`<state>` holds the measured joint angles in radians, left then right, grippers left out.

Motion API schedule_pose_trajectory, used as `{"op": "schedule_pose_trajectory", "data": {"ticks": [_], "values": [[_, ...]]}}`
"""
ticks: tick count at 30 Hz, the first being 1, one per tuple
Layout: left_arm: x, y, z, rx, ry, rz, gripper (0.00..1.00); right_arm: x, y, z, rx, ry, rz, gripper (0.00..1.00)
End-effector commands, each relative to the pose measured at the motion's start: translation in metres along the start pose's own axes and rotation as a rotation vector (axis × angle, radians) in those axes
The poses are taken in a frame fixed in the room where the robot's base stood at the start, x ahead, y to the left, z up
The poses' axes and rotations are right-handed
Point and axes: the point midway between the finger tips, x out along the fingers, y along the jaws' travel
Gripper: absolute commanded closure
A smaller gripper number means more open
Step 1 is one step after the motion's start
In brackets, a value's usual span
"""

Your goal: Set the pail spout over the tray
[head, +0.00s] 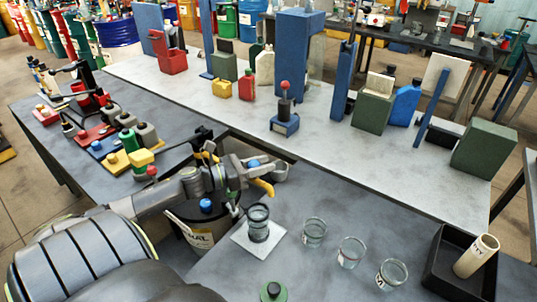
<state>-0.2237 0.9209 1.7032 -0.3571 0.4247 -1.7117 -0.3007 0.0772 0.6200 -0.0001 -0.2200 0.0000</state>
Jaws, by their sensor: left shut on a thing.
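My left gripper (264,172) is at the pail's upper right side, shut on the pail; the exact grip point is hard to make out, and the spout is not clear. The black square tray (437,277) lies at the right of the table, apart from the pail, with a beige tube (478,254) leaning in it. My right gripper is not in view.
A glass with dark bands (258,223) stands on a white square (243,246) close to the pail. Several clear glasses (351,252) stand between it and the tray. A green round piece (272,291) is at the front. A long bench (215,107) with blue posts runs behind.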

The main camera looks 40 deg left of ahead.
Motion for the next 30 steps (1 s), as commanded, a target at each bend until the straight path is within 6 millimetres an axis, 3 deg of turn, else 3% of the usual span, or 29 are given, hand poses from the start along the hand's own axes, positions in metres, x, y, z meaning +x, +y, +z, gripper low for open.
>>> {"op": "schedule_pose_trajectory", "data": {"ticks": [3,12,29,30], "values": [[-0.016,-0.009,-0.003,0.002,0.020,-0.068,1.00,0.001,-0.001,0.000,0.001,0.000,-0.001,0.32],[-0.038,-0.022,-0.004,0.000,0.038,-0.182,1.00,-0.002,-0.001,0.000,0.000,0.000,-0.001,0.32],[-0.044,-0.026,-0.005,-0.001,0.042,-0.211,1.00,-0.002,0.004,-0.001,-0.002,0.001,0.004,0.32],[-0.044,-0.026,-0.005,-0.001,0.042,-0.210,0.62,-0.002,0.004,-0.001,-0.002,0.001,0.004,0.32]]}}
